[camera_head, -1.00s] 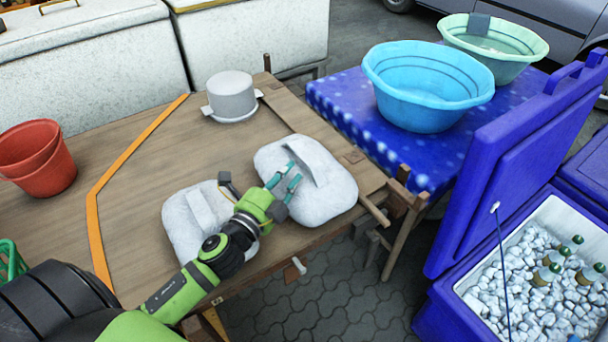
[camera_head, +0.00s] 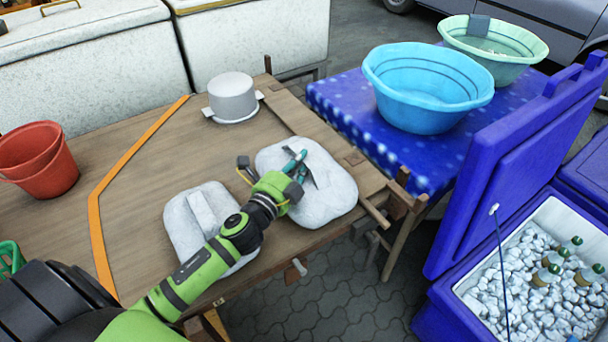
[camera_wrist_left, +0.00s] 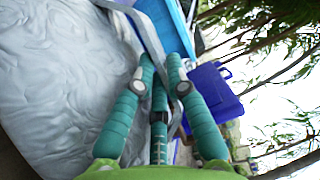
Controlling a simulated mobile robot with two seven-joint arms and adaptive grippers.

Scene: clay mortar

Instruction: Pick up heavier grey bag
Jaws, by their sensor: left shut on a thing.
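Two pale grey bags with strap handles lie on the wooden table (camera_head: 130,203). My left gripper (camera_head: 299,165) is over the right bag (camera_head: 328,200), shut on its strap. In the left wrist view, the gripper's teal fingers (camera_wrist_left: 161,70) have the grey strap (camera_wrist_left: 150,35) between them, and the bag's wrinkled side (camera_wrist_left: 55,75) fills the left. The left bag (camera_head: 181,232) lies flat beside it, partly hidden behind my left forearm. I cannot tell from looks which bag is heavier. The right gripper is not in view.
A grey pot (camera_head: 232,97) stands behind the bags, and red buckets (camera_head: 45,170) are at the left. A blue basin (camera_head: 420,95) and a green basin (camera_head: 510,55) are on the blue-covered table. An open blue cooler (camera_head: 440,315) stands at the right.

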